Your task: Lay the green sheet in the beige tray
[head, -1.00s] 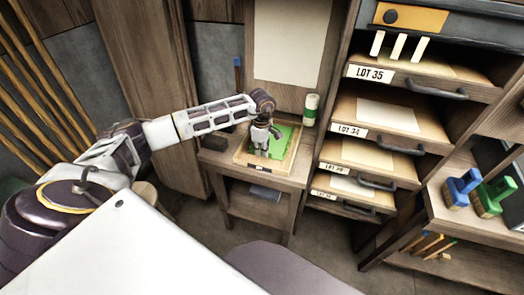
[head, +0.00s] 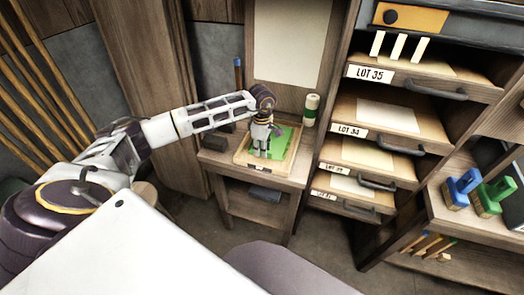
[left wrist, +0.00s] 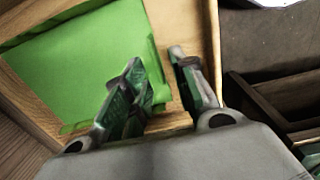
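The green sheet (head: 284,139) lies in the beige tray (head: 244,160), which stands on a small wooden table. In the left wrist view the sheet (left wrist: 75,65) lies largely flat inside the tray (left wrist: 183,20), with its right edge a little uneven. A strip of bare tray floor shows to the right of the sheet. My left gripper (head: 263,150) is over the tray, pointing down. In the left wrist view its fingers (left wrist: 160,62) are apart, with bare tray between the tips, beside the sheet's right edge. It looks empty. My right gripper is not in view.
A green-and-white cylinder (head: 311,110) stands behind the tray on the right. A dark block (head: 214,141) lies to its left. A cabinet of labelled drawers (head: 385,118) stands close on the right. A shelf beyond holds blue (head: 463,188) and green (head: 494,195) brushes.

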